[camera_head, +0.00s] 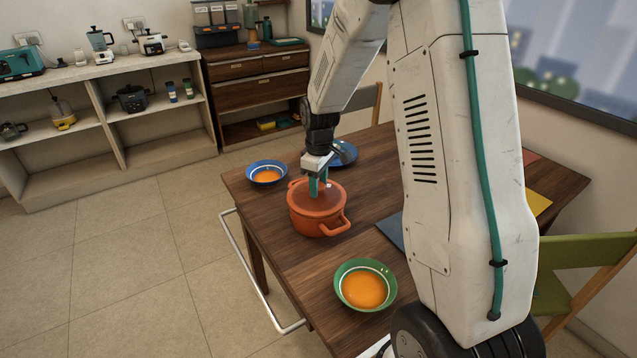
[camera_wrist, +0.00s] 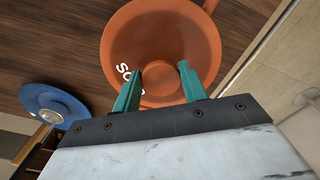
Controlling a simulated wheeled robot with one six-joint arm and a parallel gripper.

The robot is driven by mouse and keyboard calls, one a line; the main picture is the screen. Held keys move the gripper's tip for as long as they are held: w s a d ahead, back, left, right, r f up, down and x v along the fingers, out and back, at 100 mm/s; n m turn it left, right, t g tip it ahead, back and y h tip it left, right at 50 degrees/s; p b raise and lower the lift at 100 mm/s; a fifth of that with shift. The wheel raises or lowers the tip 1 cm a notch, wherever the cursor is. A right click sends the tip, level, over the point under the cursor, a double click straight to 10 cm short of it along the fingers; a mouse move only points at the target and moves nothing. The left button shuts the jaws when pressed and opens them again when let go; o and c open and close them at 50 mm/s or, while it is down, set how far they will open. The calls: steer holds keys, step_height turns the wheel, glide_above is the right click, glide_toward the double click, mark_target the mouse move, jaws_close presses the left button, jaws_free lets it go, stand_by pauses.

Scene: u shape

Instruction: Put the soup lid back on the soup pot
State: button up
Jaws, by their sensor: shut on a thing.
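The orange soup pot (camera_head: 312,222) stands on the wooden table, with a side handle facing the front right. The matching round soup lid (camera_head: 336,199) is at the pot's top, roughly level and centred over the rim. I cannot tell whether it is fully seated. My gripper (camera_head: 318,190) points down at the lid's middle, with its teal fingers on either side of the knob. In the wrist view, the lid (camera_wrist: 186,42) with white lettering lies below my gripper (camera_wrist: 158,82), the knob between the fingers. The pot's body is mostly hidden there.
A blue bowl of orange soup (camera_head: 267,175) is left of the pot, and a green bowl of soup (camera_head: 365,287) is at the front. A blue plate (camera_head: 342,153) lies behind. A green chair (camera_head: 580,260) stands right. Floor (camera_head: 130,260) left of the table is clear.

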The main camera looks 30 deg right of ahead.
steer(key=shift+f, duration=0.45)
stand_by(0.3)
steer(key=o, duration=1.2)
steer(key=shift+r, duration=4.05)
